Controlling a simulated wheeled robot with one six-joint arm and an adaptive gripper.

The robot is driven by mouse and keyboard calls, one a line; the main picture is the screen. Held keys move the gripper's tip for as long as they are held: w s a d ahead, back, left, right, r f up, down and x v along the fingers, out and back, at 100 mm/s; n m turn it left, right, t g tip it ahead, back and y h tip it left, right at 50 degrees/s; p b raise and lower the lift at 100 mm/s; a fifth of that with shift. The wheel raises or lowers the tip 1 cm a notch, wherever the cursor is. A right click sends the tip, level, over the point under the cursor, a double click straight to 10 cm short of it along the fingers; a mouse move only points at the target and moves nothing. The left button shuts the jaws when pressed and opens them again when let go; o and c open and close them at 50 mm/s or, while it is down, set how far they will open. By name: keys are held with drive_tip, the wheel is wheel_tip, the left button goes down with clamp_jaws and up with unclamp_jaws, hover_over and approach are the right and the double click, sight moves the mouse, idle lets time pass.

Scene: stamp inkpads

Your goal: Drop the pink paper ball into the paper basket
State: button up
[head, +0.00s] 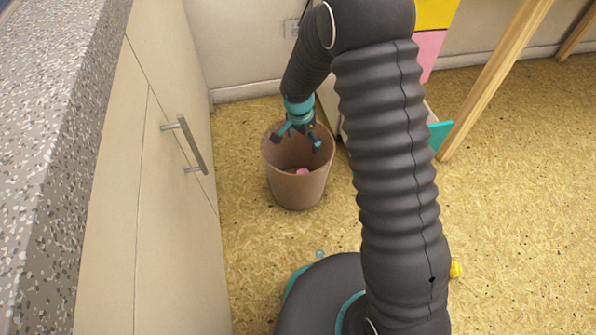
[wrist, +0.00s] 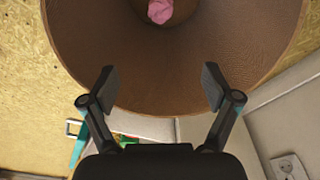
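The brown paper basket (head: 299,187) stands on the floor in the head view, and its wide mouth fills the top of the wrist view (wrist: 95,62). The pink paper ball (head: 302,171) lies inside the basket, low down; it also shows at the top of the wrist view (wrist: 160,11). My gripper (head: 297,143) is over the basket's mouth, pointing down.
A cream cabinet (head: 150,200) with a metal handle (head: 186,145) stands to the left of the basket. A wooden leg (head: 495,78) stands at the right. A small yellow object (head: 455,269) lies on the floor beside my base. Floor (head: 530,200) at right is clear.

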drive_tip(key=shift+r, duration=0.1)
wheel_tip(320, 180, up, 12)
drive_tip(key=s+a, duration=0.1)
idle(0.5)
idle(0.4)
